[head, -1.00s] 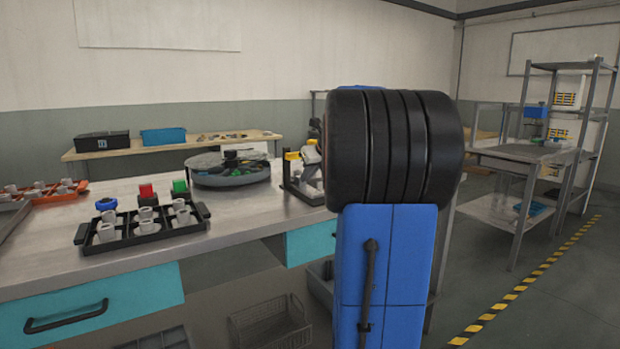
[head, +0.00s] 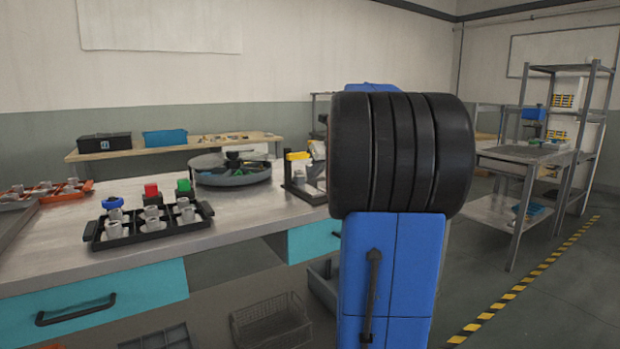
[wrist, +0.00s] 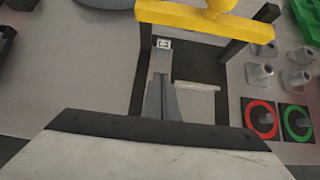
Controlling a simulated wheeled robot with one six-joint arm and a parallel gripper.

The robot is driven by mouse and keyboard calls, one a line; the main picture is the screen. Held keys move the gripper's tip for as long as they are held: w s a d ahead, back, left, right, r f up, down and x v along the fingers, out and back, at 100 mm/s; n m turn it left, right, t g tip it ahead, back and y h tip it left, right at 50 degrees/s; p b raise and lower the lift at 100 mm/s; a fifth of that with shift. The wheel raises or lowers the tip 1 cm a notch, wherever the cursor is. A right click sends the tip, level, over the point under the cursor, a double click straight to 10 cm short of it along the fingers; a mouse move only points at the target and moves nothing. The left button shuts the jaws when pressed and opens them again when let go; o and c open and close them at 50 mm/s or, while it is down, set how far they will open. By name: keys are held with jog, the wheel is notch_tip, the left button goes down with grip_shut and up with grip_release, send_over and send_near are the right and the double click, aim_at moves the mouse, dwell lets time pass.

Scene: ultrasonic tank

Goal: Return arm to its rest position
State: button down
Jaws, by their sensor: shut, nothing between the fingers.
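My blue arm (head: 392,275) with its ribbed black joint (head: 400,150) stands upright in the right middle of the head view. It hides most of my gripper there. In the wrist view my gripper (wrist: 163,75) shows as narrow grey fingers, shut together with nothing visible between them, beyond a black-edged pale body. A stand with a yellow bar (wrist: 205,22) lies just beyond the fingertips in that view. I cannot tell the exact gap. The same stand, with a yellow top (head: 298,156), is left of my arm in the head view.
The grey workbench (head: 240,218) carries a black tray (head: 145,236) of grey fittings, coloured blocks and a round grey basin (head: 232,178). Red (wrist: 261,117) and green (wrist: 297,122) ringed pads show in the wrist view. A metal rack (head: 590,130) stands right; open floor lies before it.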

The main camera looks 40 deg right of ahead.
jog(key=v, duration=0.7)
jog(key=shift+r, duration=0.2)
jog(key=shift+s+a, duration=0.1)
jog(key=shift+s, duration=0.05)
jog(key=a+f+n, duration=0.1)
jog(key=a+n, duration=0.2)
jog(key=a, duration=0.2)
jog(key=a+f+n+y, duration=0.1)
jog(key=a+f+n, duration=0.1)
jog(key=a, duration=0.3)
jog(key=s+a+f+n+g, duration=0.1)
jog(key=a+f+n, duration=0.1)
jog(key=a+n, duration=0.2)
jog(key=shift+a, duration=0.75)
jog(key=s+a+f+n+g+y, duration=0.1)
jog(key=s+a+f+n, duration=0.2)
jog(key=a+n, duration=0.25)
jog(key=s+a+f+n, duration=0.3)
jog(key=a+f+n, duration=0.15)
jog(key=a, duration=0.25)
jog(key=s+a+f+n+g, duration=0.1)
jog(key=s+a+f+n, duration=0.5)
jog(key=s+f+n, duration=0.1)
jog(key=s+a+f+n+g, duration=0.1)
jog(key=s+a+f+n, duration=0.5)
jog(key=n, duration=0.6)
jog(key=s+f, duration=0.2)
jog(key=s, duration=0.1)
jog(key=shift+s+a+n, duration=0.25)
jog(key=shift+n, duration=0.05)
